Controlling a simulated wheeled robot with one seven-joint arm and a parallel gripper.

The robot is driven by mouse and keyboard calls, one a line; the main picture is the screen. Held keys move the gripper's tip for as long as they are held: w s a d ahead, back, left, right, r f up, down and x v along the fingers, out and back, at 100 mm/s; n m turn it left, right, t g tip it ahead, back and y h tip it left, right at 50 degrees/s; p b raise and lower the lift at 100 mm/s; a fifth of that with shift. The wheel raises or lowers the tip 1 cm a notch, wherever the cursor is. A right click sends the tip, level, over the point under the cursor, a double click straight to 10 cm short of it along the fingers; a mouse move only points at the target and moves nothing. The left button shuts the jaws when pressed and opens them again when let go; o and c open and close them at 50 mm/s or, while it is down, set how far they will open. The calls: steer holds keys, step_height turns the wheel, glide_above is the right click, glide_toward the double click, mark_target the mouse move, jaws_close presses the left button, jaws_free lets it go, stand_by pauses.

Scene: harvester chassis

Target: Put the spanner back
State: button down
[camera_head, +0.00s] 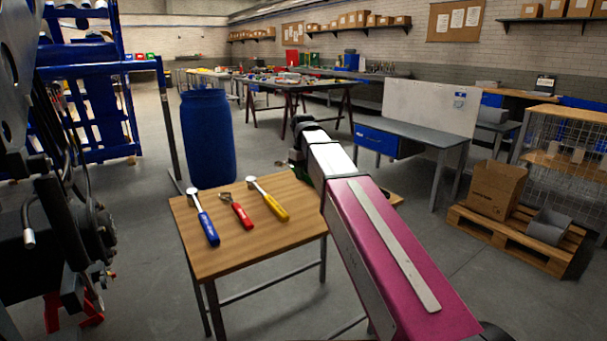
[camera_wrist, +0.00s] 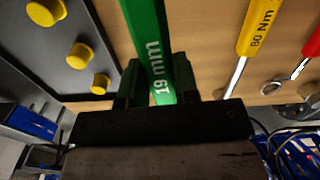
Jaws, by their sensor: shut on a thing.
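The green spanner (camera_wrist: 148,35), marked 19 mm, is between the fingers of my gripper (camera_wrist: 157,82) in the wrist view. The gripper is shut on it. The spanner's shaft runs up out of the top of the picture, so its far end is hidden. It lies over or just above the wooden table; I cannot tell if it touches. In the head view my arm reaches over the right part of the table (camera_head: 215,265) and hides most of the gripper and spanner. A dark panel with yellow pegs (camera_wrist: 81,53) is left of the spanner in the wrist view.
A yellow 80 Nm torque wrench (camera_head: 270,202), a red-handled tool (camera_head: 238,212) and a blue-handled wrench (camera_head: 206,222) lie on the table left of my arm. A blue drum (camera_head: 207,140) stands behind the table. Dark machinery (camera_head: 75,220) is at the left.

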mark_target(304, 200)
steer(key=shift+r, duration=0.1)
steer(key=shift+f, duration=3.95)
steer(key=c, duration=0.8)
jaws_free()
step_height(304, 200, up, 10)
steer(key=shift+r, duration=0.4)
steer(key=shift+s, duration=0.1)
